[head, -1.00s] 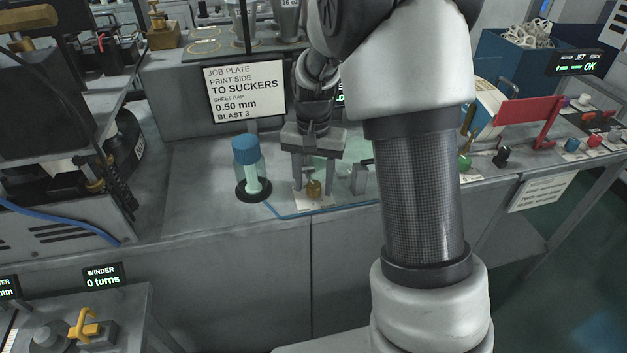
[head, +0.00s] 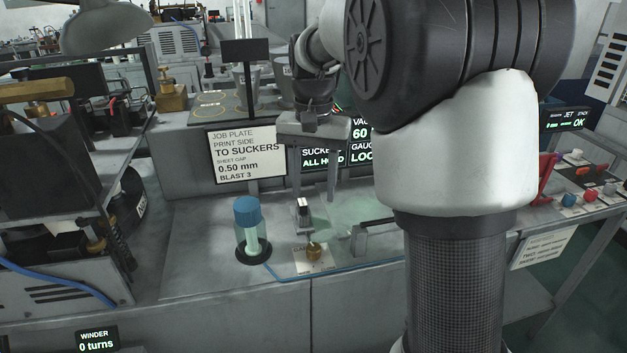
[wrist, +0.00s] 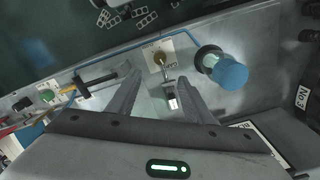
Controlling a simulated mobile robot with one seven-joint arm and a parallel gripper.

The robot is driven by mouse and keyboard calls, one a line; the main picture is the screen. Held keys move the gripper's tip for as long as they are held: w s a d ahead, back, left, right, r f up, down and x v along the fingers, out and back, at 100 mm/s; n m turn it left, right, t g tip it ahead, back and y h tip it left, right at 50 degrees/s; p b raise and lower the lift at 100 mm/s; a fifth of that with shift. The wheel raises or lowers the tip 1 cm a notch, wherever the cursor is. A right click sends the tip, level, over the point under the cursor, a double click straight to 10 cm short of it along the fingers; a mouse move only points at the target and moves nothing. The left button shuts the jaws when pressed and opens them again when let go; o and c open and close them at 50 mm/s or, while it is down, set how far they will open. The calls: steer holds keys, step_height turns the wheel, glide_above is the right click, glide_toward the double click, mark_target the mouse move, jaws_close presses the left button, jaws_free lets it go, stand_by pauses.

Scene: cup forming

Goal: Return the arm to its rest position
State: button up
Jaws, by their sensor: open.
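My gripper (head: 313,180) hangs over the grey bench, fingers pointing down and spread apart with nothing held. In the wrist view my gripper (wrist: 160,76) also shows its two fingers apart. A small lever with a pale top (head: 303,210) stands on the bench below the fingers, and it shows between them in the wrist view (wrist: 171,102). A brass knob (head: 314,249) on a pale plate is just in front of the lever. My arm covers much of the right side of the head view.
A blue-capped clear jar (head: 248,213) stands left of the lever. The job plate sign (head: 245,155) and a lit suckers display (head: 322,160) stand behind. A black-handled lever (head: 377,222) is to the right. A lamp (head: 105,27) hangs at upper left.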

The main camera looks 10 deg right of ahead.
steer(key=shift+r, duration=0.35)
